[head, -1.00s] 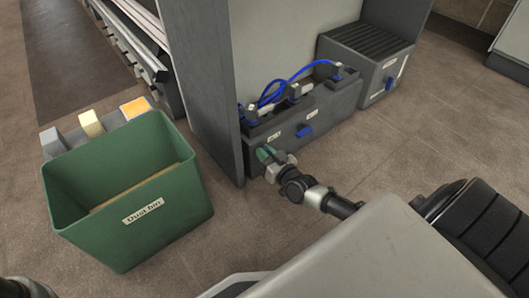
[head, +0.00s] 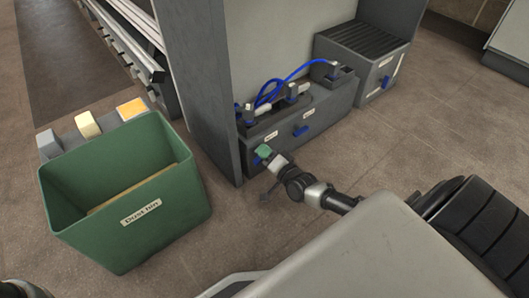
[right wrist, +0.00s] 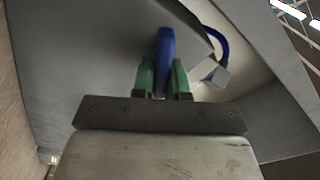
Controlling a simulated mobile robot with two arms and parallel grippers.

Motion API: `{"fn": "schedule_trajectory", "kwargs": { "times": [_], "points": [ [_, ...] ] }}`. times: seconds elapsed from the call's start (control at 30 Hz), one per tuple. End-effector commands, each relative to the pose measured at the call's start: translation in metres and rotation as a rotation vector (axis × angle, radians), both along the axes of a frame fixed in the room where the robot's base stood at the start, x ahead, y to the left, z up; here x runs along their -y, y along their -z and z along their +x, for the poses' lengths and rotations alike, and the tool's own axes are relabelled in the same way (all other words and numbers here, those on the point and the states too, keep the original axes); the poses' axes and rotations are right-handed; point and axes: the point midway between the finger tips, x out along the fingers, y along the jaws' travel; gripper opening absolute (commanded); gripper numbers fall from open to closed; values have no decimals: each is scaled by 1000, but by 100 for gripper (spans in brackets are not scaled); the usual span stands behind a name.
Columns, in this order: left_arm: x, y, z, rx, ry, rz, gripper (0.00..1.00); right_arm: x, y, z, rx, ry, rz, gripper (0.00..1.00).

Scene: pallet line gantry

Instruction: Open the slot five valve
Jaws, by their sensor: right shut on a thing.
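A grey manifold box (head: 330,116) stands low against the gantry panel, with two small labels too small to read. My right gripper (head: 262,154), with green fingers, is at the left part of its front face. In the right wrist view, the gripper (right wrist: 163,75) is shut on a blue valve handle (right wrist: 166,48), with a green finger on each side. In the head view the gripper largely hides this handle. Another blue handle (head: 301,131) shows free on the same face, to the right. My left gripper is not in view.
Blue hoses (head: 290,78) loop over the box top between grey fittings. A ribbed grey unit (head: 372,78) stands to its right. A dark upright post (head: 205,90) is close to its left. A green dust bin (head: 125,200) stands at left. The floor at right is open.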

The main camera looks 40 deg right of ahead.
Motion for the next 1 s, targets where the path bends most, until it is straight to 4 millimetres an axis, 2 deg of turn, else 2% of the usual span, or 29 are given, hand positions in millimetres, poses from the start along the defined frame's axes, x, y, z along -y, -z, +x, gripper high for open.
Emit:
{"fn": "schedule_trajectory", "kwargs": {
  "times": [0.2, 0.5, 1.0],
  "points": [
    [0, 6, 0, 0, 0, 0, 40, 1, 5, 0, -18, 0, 198, 0],
    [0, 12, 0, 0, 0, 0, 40, 2, 8, 0, -34, 0, 408, 0],
    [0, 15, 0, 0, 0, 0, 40, 2, 10, -1, -45, 0, 533, 0]
  ]
}}
